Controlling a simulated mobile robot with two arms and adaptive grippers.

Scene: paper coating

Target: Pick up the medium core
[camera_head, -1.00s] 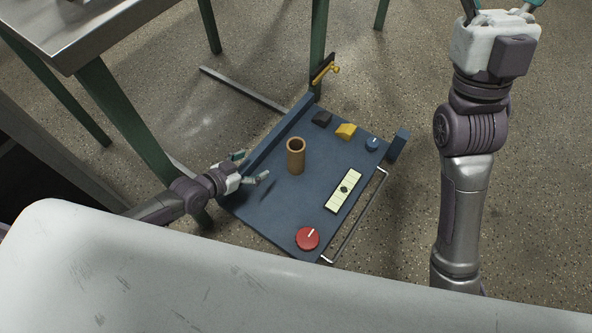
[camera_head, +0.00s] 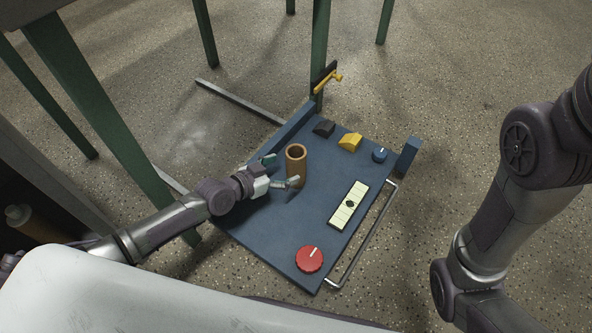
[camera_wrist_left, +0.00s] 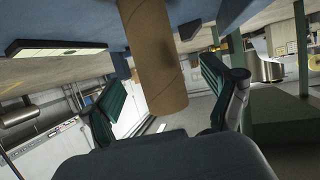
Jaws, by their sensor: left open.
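The medium core, a brown cardboard tube (camera_head: 296,168), stands upright on the blue panel (camera_head: 262,222), its open end up. My left gripper (camera_head: 279,171) is open just left of the tube, fingers pointing at it. In the left wrist view the tube (camera_wrist_left: 155,62) extends between the two spread green fingers (camera_wrist_left: 165,100), apparently with a gap on either side. I cannot tell if any finger touches it. The right arm shows at the right of the head view, but its gripper is out of view.
The panel carries a red knob (camera_head: 309,259), a pale level-like strip (camera_head: 348,205), a yellow block (camera_head: 349,142), a black block (camera_head: 324,128) and a blue knob (camera_head: 380,155). A metal rail (camera_head: 366,231) runs along its right side. Green table legs (camera_head: 117,132) stand left.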

